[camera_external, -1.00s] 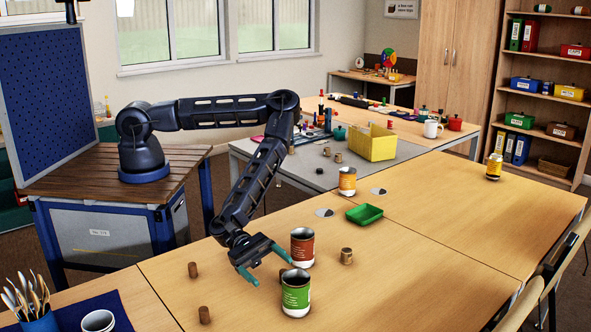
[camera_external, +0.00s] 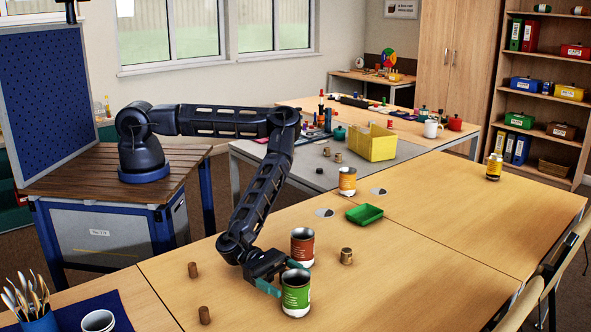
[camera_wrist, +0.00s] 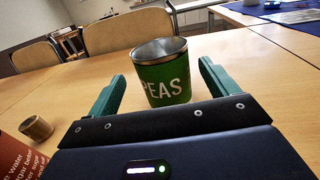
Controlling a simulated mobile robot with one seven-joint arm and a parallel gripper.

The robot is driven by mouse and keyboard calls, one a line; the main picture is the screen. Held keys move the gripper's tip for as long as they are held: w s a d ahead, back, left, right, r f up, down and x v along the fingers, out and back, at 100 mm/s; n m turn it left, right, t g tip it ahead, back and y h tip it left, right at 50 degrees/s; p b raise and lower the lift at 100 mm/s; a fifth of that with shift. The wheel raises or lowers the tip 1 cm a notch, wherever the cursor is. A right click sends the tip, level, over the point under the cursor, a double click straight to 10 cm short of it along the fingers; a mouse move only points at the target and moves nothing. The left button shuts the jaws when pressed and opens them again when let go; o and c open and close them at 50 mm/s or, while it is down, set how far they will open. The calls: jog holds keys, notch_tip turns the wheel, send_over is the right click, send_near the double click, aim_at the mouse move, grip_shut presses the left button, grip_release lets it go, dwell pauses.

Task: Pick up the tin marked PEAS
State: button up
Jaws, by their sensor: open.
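The green tin marked PEAS (camera_wrist: 165,75) stands upright on the table. In the external view the same green tin (camera_external: 296,294) is at the front, just beyond my gripper. My gripper (camera_external: 282,280) is low over the table, with its fingers open. In the wrist view my gripper (camera_wrist: 160,90) has one teal finger on each side of the tin's near part. The tin is between or just beyond the fingertips, and I cannot tell whether either finger touches it.
A red-brown tin (camera_external: 302,247) stands close behind my gripper. A small brown cylinder (camera_external: 346,256) is to its right, and others (camera_external: 204,315) are to the left. A green tray (camera_external: 364,214) and an orange tin (camera_external: 347,181) are farther back. The table's right front is clear.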

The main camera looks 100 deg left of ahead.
aim_at(306, 291)
jog(key=x, duration=0.5)
jog(key=shift+s+d+r, duration=0.15)
jog(key=shift+s+r, duration=0.05)
jog(key=shift+c, duration=0.3)
jog(key=c, duration=1)
